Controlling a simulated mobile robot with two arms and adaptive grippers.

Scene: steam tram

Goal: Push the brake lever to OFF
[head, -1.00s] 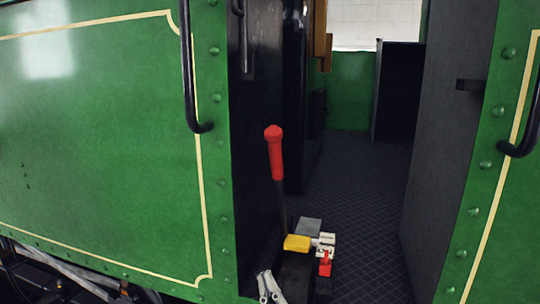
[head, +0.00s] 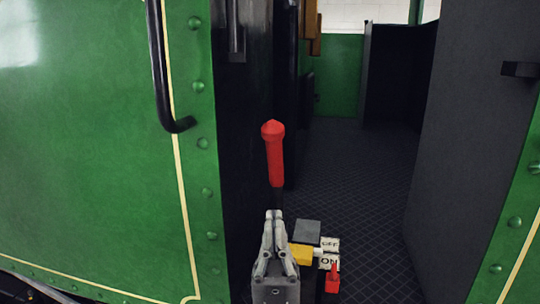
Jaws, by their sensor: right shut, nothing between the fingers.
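The brake lever (head: 275,155) has a red grip on a thin dark shaft. It stands nearly upright in the cab doorway. A white OFF label (head: 329,243) lies at its foot on the right, with a white ON label (head: 329,262) just nearer to me. A small red piece (head: 333,280) stands beside the ON label. My right gripper (head: 273,214) is shut and empty, pointing up just below the red grip. It overlaps the lower shaft; I cannot tell whether it touches. My left gripper is not in view.
A yellow block (head: 300,254) and a grey block (head: 307,232) sit beside the lever's foot. Green riveted panels with a black handrail (head: 160,70) flank the doorway. The dark patterned floor (head: 355,190) behind is clear.

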